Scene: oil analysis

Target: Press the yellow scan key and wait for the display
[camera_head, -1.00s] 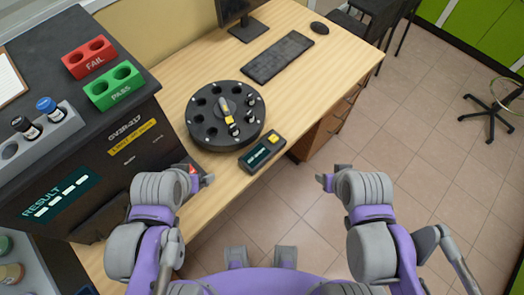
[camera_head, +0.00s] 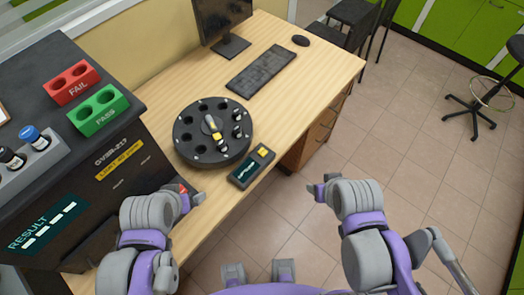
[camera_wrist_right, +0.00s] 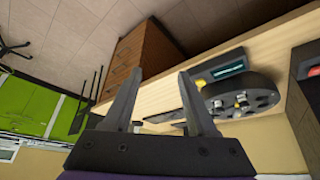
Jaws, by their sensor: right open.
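The yellow scan key (camera_head: 263,152) is on a small dark scanner box (camera_head: 242,178) near the front edge of the wooden desk. Its display (camera_head: 249,169) shows pale marks too small to read. The box also shows in the right wrist view (camera_wrist_right: 222,68). My right gripper (camera_head: 318,188) is over the floor, to the right of the box and apart from it. Its two fingers stand open and empty in the right wrist view (camera_wrist_right: 155,98). My left gripper (camera_head: 192,197) is left of the box, near the desk's front edge; its jaws are not clear.
A black round carousel (camera_head: 183,150) with several holes and vials stands behind the box. A dark analyzer (camera_head: 125,150) with a RESULT screen (camera_head: 48,222) and red FAIL (camera_head: 87,72) and green PASS (camera_head: 110,98) racks is at left. A keyboard (camera_head: 262,68) lies behind.

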